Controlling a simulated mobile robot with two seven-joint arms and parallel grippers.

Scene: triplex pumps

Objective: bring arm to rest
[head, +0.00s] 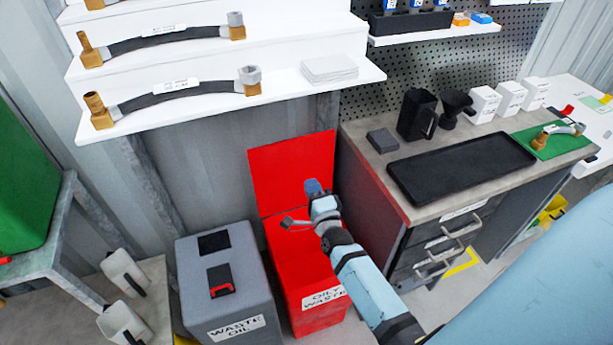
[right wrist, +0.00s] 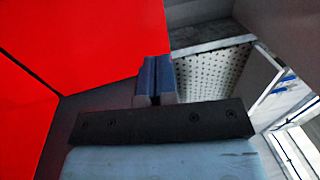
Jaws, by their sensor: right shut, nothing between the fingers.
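My right gripper (head: 314,188) is over the red oily waste bin, near its raised lid, with the arm reaching in from the lower right. In the right wrist view its two blue fingers (right wrist: 156,80) are pressed together with nothing between them. The red bin (head: 299,270) has its lid (head: 292,170) standing upright behind the gripper. The red lid also fills the left of the right wrist view (right wrist: 75,35). Part of the bin's opening is hidden by my gripper and wrist. My left gripper is not in view.
A grey waste oil bin (head: 255,280) stands left of the red bin. A workbench (head: 365,160) with a black tray (head: 460,168), black jug (head: 417,115) and white boxes is close on the right. Shelves (head: 180,110) with hoses hang above left. A green container (head: 25,190) stands far left.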

